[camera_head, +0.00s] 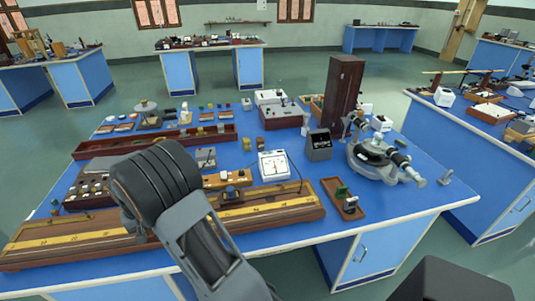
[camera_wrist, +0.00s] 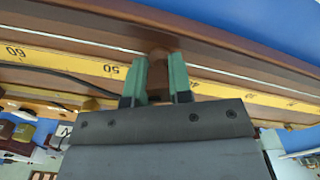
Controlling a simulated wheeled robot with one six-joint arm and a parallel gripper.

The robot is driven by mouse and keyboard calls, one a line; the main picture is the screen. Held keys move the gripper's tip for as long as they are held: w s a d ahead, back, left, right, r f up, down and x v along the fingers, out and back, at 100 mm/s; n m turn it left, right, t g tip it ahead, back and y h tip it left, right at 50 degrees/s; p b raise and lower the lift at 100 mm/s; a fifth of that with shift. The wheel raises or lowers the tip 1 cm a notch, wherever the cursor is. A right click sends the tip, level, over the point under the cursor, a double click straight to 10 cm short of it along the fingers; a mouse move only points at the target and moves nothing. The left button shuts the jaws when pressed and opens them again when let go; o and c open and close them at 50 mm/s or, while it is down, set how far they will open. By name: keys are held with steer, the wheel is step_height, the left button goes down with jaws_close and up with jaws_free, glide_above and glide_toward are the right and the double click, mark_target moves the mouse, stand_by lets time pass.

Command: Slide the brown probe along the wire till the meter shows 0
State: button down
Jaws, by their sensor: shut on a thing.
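The brown probe (camera_wrist: 158,66) stands between the two green fingertips of my gripper (camera_wrist: 158,82) in the wrist view. My gripper is shut on it. The probe is at the wire (camera_wrist: 90,43), just past the 50 mark on the yellow scale; I cannot tell whether its tip touches the wire. In the head view the long wooden wire board (camera_head: 283,208) lies along the bench's front, and my arm hides the probe and fingertips. The white meter (camera_head: 274,165) stands behind the board's right part. Its dial faces me, but its reading is too small to tell.
A small wooden tray with a green part (camera_head: 343,197) lies right of the board. A dark grey box (camera_head: 318,145) and a spectrometer (camera_head: 378,160) stand farther right. Several instruments crowd the blue bench behind. A dark cable (camera_wrist: 50,76) runs beside the scale.

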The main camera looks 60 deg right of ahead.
steer(key=shift+s+f, duration=0.2)
steer(key=shift+f, duration=0.1)
steer(key=c, duration=0.9)
jaws_free()
steer(key=shift+c, duration=0.2)
steer(key=shift+w+r, duration=0.1)
steer(key=shift+r, duration=0.05)
steer(key=shift+w+r, duration=0.1)
steer(key=shift+r, duration=0.2)
step_height(320, 180, up, 13)
steer(key=shift+r, duration=0.2)
